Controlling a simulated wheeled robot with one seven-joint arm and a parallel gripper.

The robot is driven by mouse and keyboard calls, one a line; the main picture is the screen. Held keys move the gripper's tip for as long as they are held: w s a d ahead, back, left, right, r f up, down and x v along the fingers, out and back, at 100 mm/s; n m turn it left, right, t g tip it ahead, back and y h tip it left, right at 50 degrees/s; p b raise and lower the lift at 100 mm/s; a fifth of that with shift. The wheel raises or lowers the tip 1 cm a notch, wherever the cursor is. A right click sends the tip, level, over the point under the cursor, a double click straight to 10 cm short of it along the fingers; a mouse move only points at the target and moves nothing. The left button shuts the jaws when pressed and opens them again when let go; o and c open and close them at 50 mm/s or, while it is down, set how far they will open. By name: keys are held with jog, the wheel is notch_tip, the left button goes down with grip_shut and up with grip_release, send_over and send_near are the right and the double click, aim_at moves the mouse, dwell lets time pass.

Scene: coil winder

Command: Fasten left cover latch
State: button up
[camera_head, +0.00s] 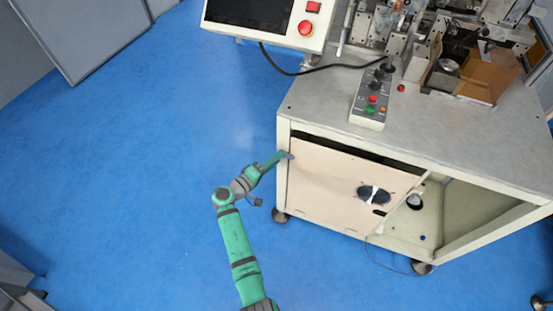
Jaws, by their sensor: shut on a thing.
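The cover (330,178) is a pale beige panel on the front of the machine's cabinet. It has a dark oval (374,195) with a light strip at its right side. A dark gap shows along its top edge. My gripper (287,156) reaches in from the left to the cover's upper left edge, at the cabinet's left post. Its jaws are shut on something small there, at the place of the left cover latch. The latch itself is hidden by the fingers or too small to make out.
The cabinet's grey top (325,103) overhangs just above my gripper. A button box (371,100) with a black cable stands on it. A control panel (267,20) is at the upper left. An open bay (415,215) lies right of the cover. The blue floor (130,170) at left is clear.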

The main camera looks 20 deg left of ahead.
jog(key=shift+d+f+n+t+h, duration=0.15)
jog(key=shift+n+t+h, duration=0.25)
jog(key=shift+n, duration=0.7)
jog(key=shift+w, duration=0.1)
jog(key=o, duration=1)
jog(key=shift+n, duration=0.3)
jog(key=v, duration=1.1)
jog(key=shift+f, duration=0.1)
